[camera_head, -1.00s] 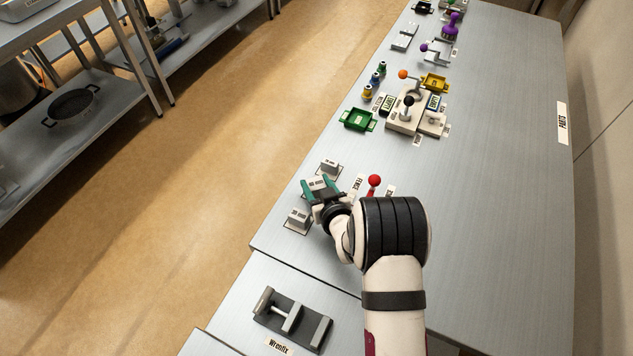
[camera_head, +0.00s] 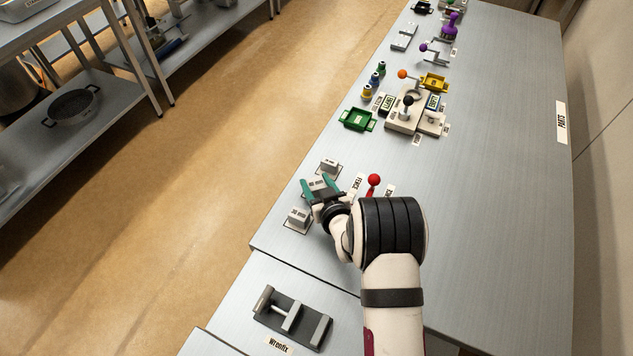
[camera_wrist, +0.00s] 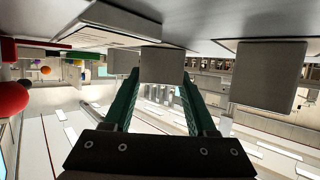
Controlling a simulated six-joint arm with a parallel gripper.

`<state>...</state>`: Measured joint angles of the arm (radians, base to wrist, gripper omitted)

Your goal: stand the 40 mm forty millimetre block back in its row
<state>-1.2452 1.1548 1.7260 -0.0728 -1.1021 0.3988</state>
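Three pale grey blocks stand in a row along the table's left edge. My gripper (camera_head: 318,186), with two teal fingers, is at the middle block (camera_head: 319,183), one finger on each side. The near block (camera_head: 299,216) and the far block (camera_head: 329,165) stand apart from it. In the wrist view the middle block (camera_wrist: 162,66) sits between the fingertips (camera_wrist: 160,78), with the fingers very close to its sides; I cannot tell whether they press on it. A larger block (camera_wrist: 268,76) shows at right. The size labels are too small to read surely, so I cannot tell which block is 40 mm.
A red ball knob (camera_head: 374,180) stands close to the right of my gripper, beside small labels. A dark fixture (camera_head: 292,320) lies on the near surface. A green tray (camera_head: 358,119) and other fixtures stand farther back. The table's right side is clear.

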